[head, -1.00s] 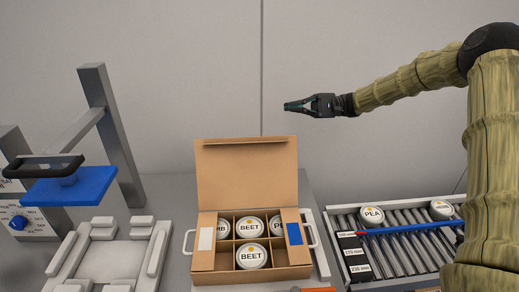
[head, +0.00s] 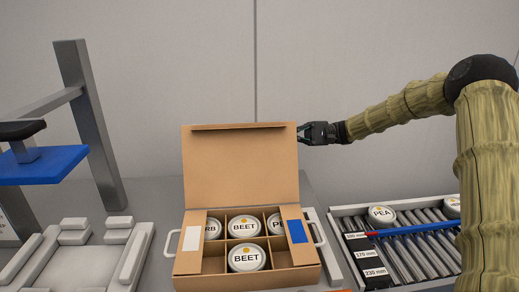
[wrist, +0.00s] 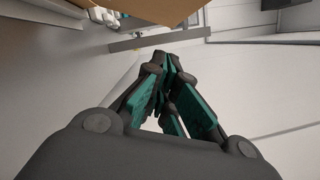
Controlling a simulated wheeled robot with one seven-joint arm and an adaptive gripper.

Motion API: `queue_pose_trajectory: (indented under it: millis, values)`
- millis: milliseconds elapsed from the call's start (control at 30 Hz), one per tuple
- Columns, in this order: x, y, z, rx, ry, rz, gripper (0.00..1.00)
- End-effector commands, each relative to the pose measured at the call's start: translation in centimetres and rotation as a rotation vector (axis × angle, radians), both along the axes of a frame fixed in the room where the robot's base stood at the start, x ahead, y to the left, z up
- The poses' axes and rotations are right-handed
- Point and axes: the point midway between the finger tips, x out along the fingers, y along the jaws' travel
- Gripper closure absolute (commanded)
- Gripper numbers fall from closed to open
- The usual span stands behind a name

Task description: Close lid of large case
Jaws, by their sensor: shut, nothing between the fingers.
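A large brown cardboard case (head: 196,262) stands on the bench with its lid (head: 240,165) raised upright at the back. Several tubs sit in its divided compartments, such as a BEET tub (head: 246,257) at the front. My gripper (head: 300,135) is shut and empty at the lid's upper right edge. Its fingertips are partly hidden behind the lid in the head view. Whether they touch it I cannot tell. The wrist view shows the closed fingers (wrist: 170,75) and a brown piece of the lid (wrist: 160,8) at the top.
A roller conveyor (head: 410,250) with a PEA tub (head: 382,214) is to the right. A grey frame with a blue plate (head: 40,168) and a pale cradle (head: 85,262) stand at left. A plain wall is behind.

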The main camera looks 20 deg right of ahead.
Motion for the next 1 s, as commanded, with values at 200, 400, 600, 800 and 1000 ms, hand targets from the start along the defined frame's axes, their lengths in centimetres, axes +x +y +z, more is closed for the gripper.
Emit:
queue_pose_trajectory:
  millis: [200,400,600,800,1000]
  values:
    - [0.1,1.0,-0.3,-0.001,0.001,0.005,1.00]
    - [0.3,3.7,0.1,-0.002,0.002,0.005,1.00]
    - [0.4,6.8,0.5,-0.002,0.002,0.005,1.00]
    - [0.5,9.6,0.7,-0.001,0.001,0.003,1.00]
    - [-1.1,10.6,1.8,0.000,0.000,0.001,1.00]
